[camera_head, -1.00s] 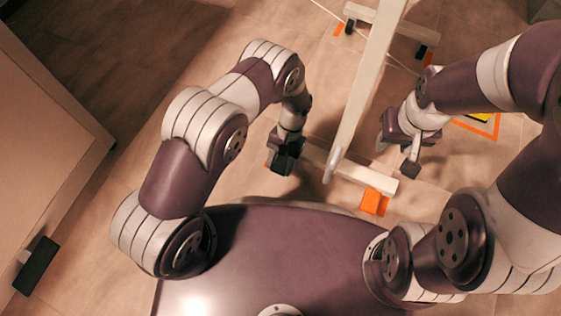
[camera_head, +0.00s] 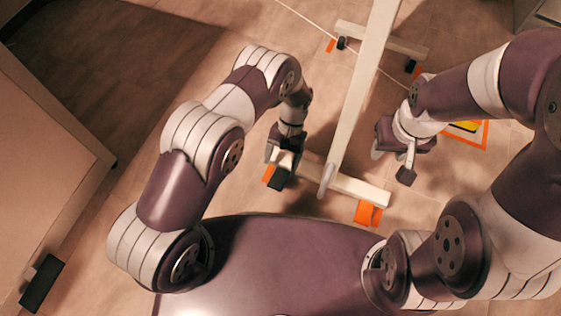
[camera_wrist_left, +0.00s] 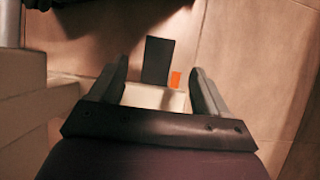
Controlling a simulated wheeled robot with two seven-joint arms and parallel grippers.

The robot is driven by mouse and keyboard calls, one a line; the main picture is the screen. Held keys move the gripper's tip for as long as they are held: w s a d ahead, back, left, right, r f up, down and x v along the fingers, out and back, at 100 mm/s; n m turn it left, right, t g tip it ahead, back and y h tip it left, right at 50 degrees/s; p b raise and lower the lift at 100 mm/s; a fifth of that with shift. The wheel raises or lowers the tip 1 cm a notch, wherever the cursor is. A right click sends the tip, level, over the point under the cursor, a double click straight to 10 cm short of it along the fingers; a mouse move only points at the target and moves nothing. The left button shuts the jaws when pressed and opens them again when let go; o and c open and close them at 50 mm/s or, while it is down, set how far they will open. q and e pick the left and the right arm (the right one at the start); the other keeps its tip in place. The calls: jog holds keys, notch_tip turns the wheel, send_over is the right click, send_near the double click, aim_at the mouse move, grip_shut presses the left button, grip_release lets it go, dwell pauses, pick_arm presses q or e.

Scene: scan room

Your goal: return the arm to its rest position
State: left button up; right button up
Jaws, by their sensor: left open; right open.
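My left gripper (camera_head: 283,167) hangs at the centre of the head view, beside the left end of a pale stand's crossbar. In the left wrist view its two fingers (camera_wrist_left: 164,88) are spread with nothing between them but floor and stand parts further off. My right gripper (camera_head: 392,162) is to the right of the stand's long beam, with its jaws only partly visible. It appears empty. Both arms are bent at the elbow, and neither gripper visibly holds anything.
The pale wheeled stand (camera_head: 361,95) runs between my grippers, with orange pieces (camera_head: 368,213) at its feet. A large pale panel (camera_head: 45,165) stands at the left. An orange-framed floor mark (camera_head: 468,133) lies at the right.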

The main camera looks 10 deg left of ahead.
dwell(0.3)
pick_arm(q)
jog(key=shift+w+f, duration=0.1)
jog(key=shift+w, duration=0.05)
jog(key=shift+s+a+f, duration=0.35)
jog(key=shift+s+f, duration=0.1)
jog(key=shift+s, duration=0.3)
jog(key=shift+s+a+r, duration=0.25)
jog(key=shift+s+r, duration=0.05)
jog(key=shift+r, duration=0.25)
jog(key=shift+s+a+r, duration=0.2)
jog(key=shift+s+r, duration=0.1)
jog(key=shift+r, duration=0.2)
jog(key=s+a+r+n+t+h+p, duration=0.15)
jog(key=a+r+p, duration=0.25)
jog(key=r, duration=0.8)
jog(key=s+a+r+n+t+p, duration=0.1)
jog(key=s+a+r+t+p, duration=0.25)
jog(key=r, duration=0.95)
jog(key=s+a+r+n+t+p, duration=0.15)
jog(key=a+r+p, duration=0.3)
jog(key=r, duration=0.75)
notch_tip(320, 180, up, 39)
jog(key=p, duration=3.7)
jog(key=shift+a+f+m, duration=0.2)
jog(key=shift+a+m, duration=0.1)
jog(key=shift+a, duration=0.1)
jog(key=shift+t, duration=0.25)
